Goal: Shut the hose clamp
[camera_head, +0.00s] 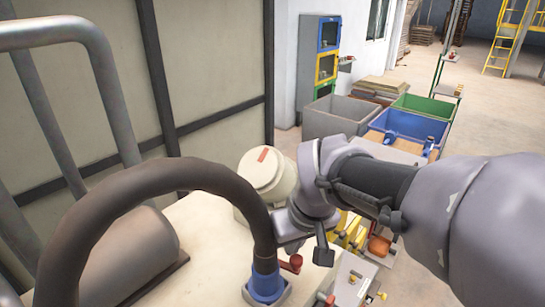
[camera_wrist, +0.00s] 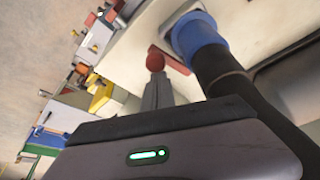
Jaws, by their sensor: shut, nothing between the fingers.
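The thick dark hose (camera_head: 178,172) arches over the pale machine top and ends in a blue collar (camera_head: 267,283). The collar also shows in the wrist view (camera_wrist: 199,34). A short red lever with a round knob (camera_head: 295,262) sticks out from the collar's side, and I take it for the hose clamp's handle. In the wrist view the knob (camera_wrist: 155,61) lies just beyond my fingertips (camera_wrist: 156,82). My gripper (camera_head: 289,247) is shut and empty, close beside the knob. I cannot tell whether it touches the knob or whether the clamp is shut.
A cream cylinder with a red mark (camera_head: 266,172) stands behind my gripper. Grey pipe rails (camera_head: 105,90) and a brown-grey drum (camera_head: 125,262) are at the left. Grey, blue and green bins (camera_head: 337,116) stand on the floor beyond. Open floor lies at the back right.

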